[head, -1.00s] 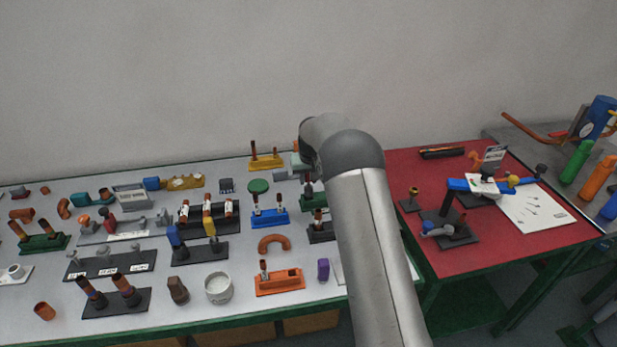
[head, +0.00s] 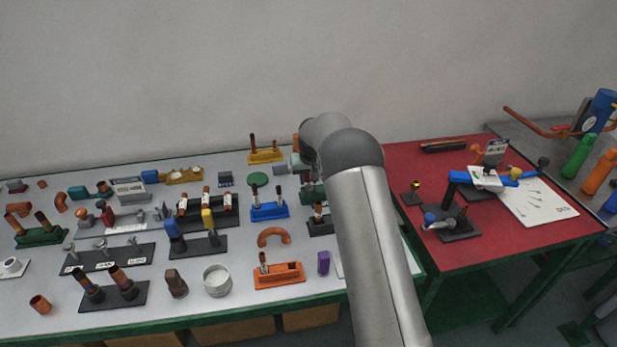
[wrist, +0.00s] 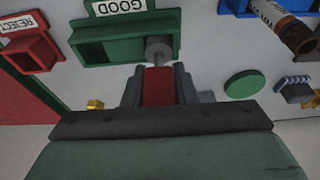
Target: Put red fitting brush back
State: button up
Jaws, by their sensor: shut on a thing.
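In the wrist view my gripper (wrist: 159,78) is shut on a red block-like piece with a round grey tip, which I take for the red fitting brush (wrist: 159,90). The grey tip points away from me and overlaps the lower right edge of a green holder labelled GOOD (wrist: 95,50). I cannot tell whether it touches the holder. In the head view my arm hides the gripper and the held piece. A red holder labelled REJECT (wrist: 30,56) is at the left of the wrist view.
A green disc (wrist: 244,84) and a copper-and-dark tube (wrist: 284,26) lie to the right. The grey table (head: 150,325) is crowded with several fixtures, an orange holder (head: 279,276) and a white cup (head: 217,281). A red table (head: 460,258) stands at the right.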

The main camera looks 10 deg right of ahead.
jog(key=shift+f+b, duration=0.4)
jog(key=shift+f, duration=0.25)
jog(key=o, duration=0.9)
jog(key=shift+r, duration=0.1)
jog(key=b+v, duration=0.2)
jog(key=v, duration=1.5)
jog(key=s+r+g, duration=0.1)
jog(key=s+r, duration=0.1)
jog(key=s, duration=1.9)
jog(key=shift+g, duration=0.9)
jog(key=s+f, duration=0.2)
jog(key=s, duration=0.5)
jog(key=s+f, duration=0.3)
jog(key=s, duration=0.5)
jog(key=s+a+f, duration=0.1)
jog(key=s+f, duration=0.1)
jog(key=s, duration=0.6)
jog(key=shift+s+f, duration=0.1)
jog(key=shift+f, duration=0.15)
